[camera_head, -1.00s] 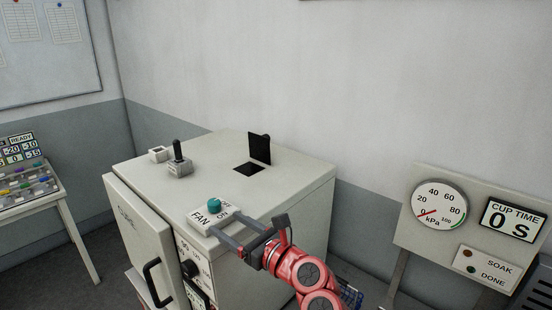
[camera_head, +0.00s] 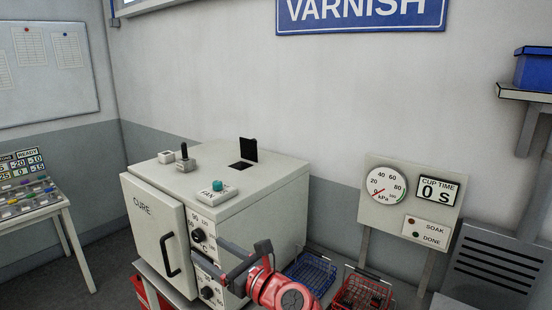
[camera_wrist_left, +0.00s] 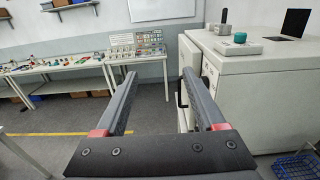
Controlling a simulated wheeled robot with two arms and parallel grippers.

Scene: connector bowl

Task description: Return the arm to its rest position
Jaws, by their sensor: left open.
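My left gripper (camera_head: 224,262), grey-fingered on a red arm, is in front of the right part of the cure oven's front in the head view. It is open and empty, with clear space between its fingers in the left wrist view (camera_wrist_left: 159,76). The white cure oven (camera_head: 250,222) has a closed-looking door (camera_head: 155,225) with a black handle. On its top are a fan switch with a teal knob (camera_head: 217,186), a black lever (camera_head: 184,153) and a raised black flap (camera_head: 249,148) beside a dark opening. My right gripper is not in view.
A blue wire basket (camera_head: 311,270) and a red wire basket (camera_head: 368,290) stand right of the oven. A gauge panel (camera_head: 410,203) reads cup time 0 S. A bench with small coloured parts (camera_head: 30,208) stands at the left. Floor between is clear.

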